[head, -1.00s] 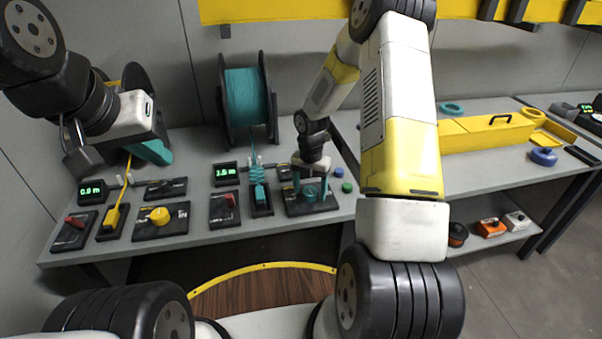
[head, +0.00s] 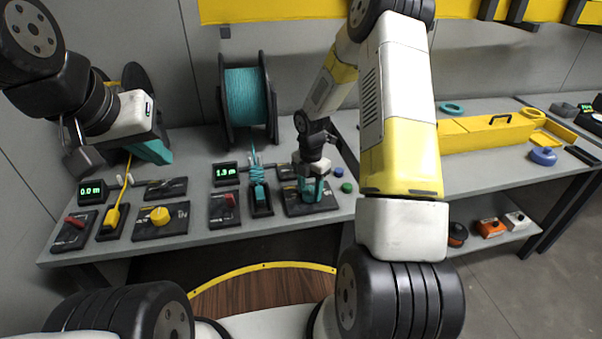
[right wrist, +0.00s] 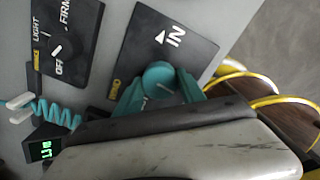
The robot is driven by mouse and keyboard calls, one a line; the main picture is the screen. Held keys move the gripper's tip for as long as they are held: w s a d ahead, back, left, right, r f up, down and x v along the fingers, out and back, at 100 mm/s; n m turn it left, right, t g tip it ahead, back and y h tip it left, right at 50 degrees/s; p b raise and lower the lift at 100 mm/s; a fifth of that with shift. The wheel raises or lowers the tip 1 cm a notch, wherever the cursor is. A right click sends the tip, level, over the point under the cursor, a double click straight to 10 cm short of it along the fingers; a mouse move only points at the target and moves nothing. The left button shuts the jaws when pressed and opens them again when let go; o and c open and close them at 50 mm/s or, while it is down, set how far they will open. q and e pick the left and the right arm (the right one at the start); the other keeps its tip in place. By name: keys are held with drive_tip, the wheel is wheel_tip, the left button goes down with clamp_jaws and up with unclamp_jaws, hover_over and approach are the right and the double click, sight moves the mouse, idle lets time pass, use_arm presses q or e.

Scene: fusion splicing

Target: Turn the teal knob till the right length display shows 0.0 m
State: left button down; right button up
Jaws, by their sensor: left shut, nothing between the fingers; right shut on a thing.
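The teal knob (right wrist: 159,80) sits on a dark plate (right wrist: 150,45) marked IN, with an arrow. My right gripper (head: 313,192) is shut on the knob from above, one teal finger on each side. In the head view the fingers hide most of the knob. The right length display (head: 225,171) is lit green and appears to read 1.3 m. It also shows in the right wrist view (right wrist: 42,150), turned and too small to read surely. My left gripper (head: 157,153) is shut and empty above the back left of the bench.
A teal spool (head: 246,95) stands behind, its coiled teal cable (head: 256,172) running to a slot. The left display (head: 93,191) reads 0.0 m near a yellow knob (head: 160,215). Green and blue buttons lie right of the knob plate.

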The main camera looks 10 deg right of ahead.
drive_tip(key=m, duration=0.5)
drive_tip(key=shift+m, duration=0.3)
drive_tip(key=m, duration=0.4)
drive_tip(key=shift+m, duration=0.3)
drive_tip(key=m, duration=1.3)
drive_tip(key=shift+m, duration=0.3)
drive_tip(key=m, duration=0.3)
drive_tip(key=shift+m, duration=0.3)
drive_tip(key=m, duration=0.3)
drive_tip(key=shift+m, duration=2.1)
